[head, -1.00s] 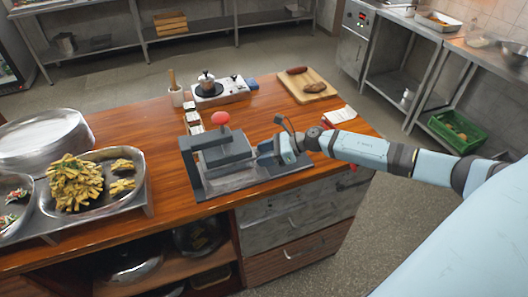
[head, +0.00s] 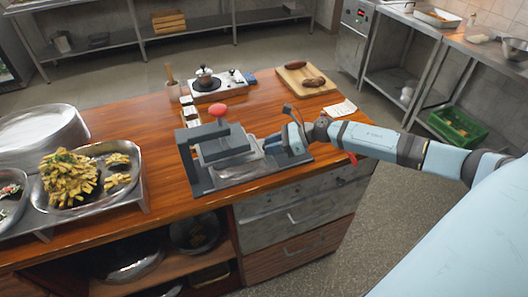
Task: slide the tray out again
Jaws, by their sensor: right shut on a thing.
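A lighter grey metal tray (head: 240,172) sits on the press's base and reaches out to the right from under the top arm. My right gripper (head: 270,144) is at the tray's right end, shut on it. The exact grip is small and partly hidden by the fingers. My left gripper is not in view.
A tray of fries (head: 137,203) and a pile of plates (head: 45,133) stand at the left. A small burner (head: 222,90) and a cutting board (head: 291,80) are behind the press. A white paper (head: 343,108) lies at the right. Drawers (head: 290,215) are below.

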